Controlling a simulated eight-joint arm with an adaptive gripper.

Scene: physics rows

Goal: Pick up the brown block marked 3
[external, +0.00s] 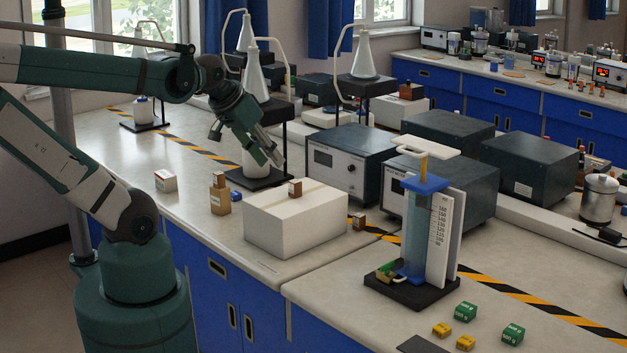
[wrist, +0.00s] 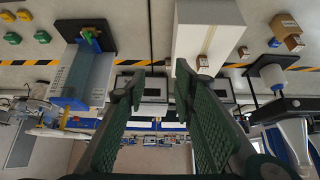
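Small brown blocks are in view, but I cannot read a 3 on any of them. One brown block (external: 295,188) sits on top of the white box (external: 296,228); it also shows in the wrist view (wrist: 202,62). Another brown block (external: 359,221) rests on the bench at the box's right side. Brown pieces (external: 220,195) stand stacked left of the box. In the wrist view a further small brown block (wrist: 243,52) lies beside the box. My gripper (external: 271,157) is above and behind the box, with its fingers apart and nothing between them; both fingers show in the wrist view (wrist: 158,88).
Grey instrument cases (external: 350,160) and a flask stand (external: 262,178) are close behind. Green blocks (external: 466,311) and yellow blocks lie at the front right. Bench left of the white-red carton (external: 166,181) is mostly clear.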

